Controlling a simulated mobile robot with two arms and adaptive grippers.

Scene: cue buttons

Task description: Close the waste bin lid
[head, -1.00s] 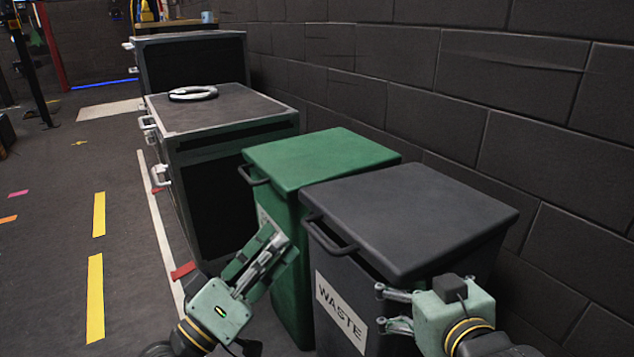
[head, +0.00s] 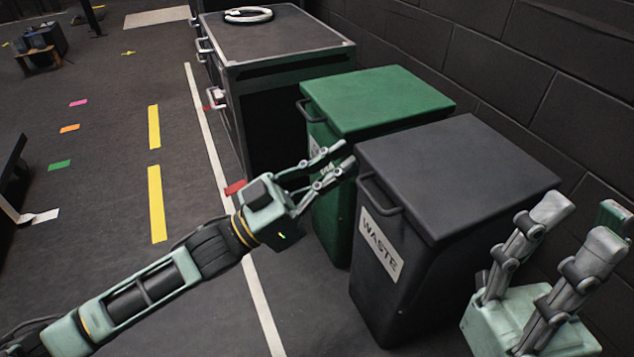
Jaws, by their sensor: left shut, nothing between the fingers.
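The dark grey waste bin (head: 375,285), with a white WASTE label (head: 380,243), stands in the middle right of the head view. Its lid (head: 455,170) lies flat over the bin's top, with a bar handle (head: 378,195) at its front left edge. My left gripper (head: 346,157) is shut and empty, its fingertips near the lid's left corner; I cannot tell whether they touch it. My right gripper (head: 585,225) is open and empty, pointing up to the right of the bin.
A green bin (head: 375,97) with its lid down stands close behind the waste bin. A black case (head: 270,45) with a white ring (head: 248,14) on top is beyond it. A block wall (head: 500,60) runs along the right. Floor on the left is mostly clear.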

